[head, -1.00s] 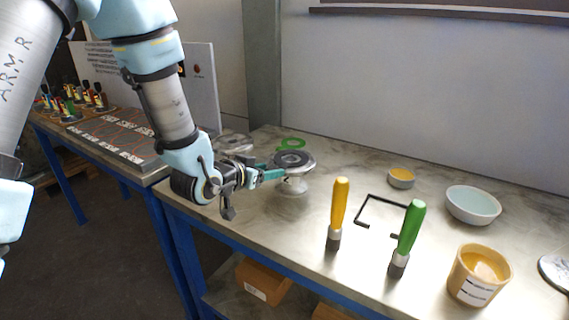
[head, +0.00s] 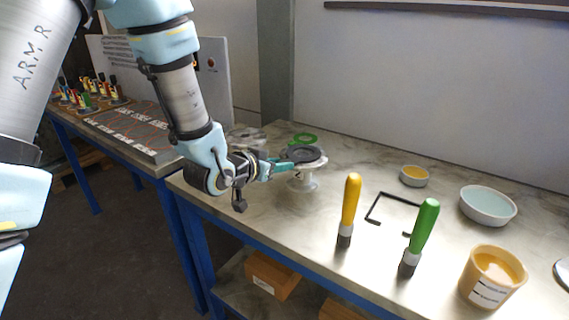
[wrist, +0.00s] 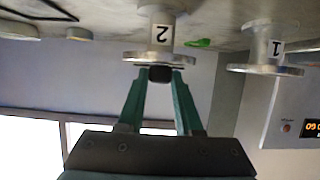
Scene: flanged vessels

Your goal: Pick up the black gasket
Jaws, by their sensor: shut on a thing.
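The black gasket (head: 303,154) is a dark ring at the top of the pale flanged vessel marked 2 (head: 304,180). My gripper (head: 292,163) reaches it from the left with green fingers and is shut on its near edge. In the wrist view, which is upside down, the fingertips (wrist: 160,75) close on a dark piece of the gasket (wrist: 160,73) right by the flange of vessel 2 (wrist: 160,56). The gasket looks slightly raised off the flange and shifted left. I cannot tell whether they still touch.
A vessel marked 1 (wrist: 265,48) stands beside vessel 2.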

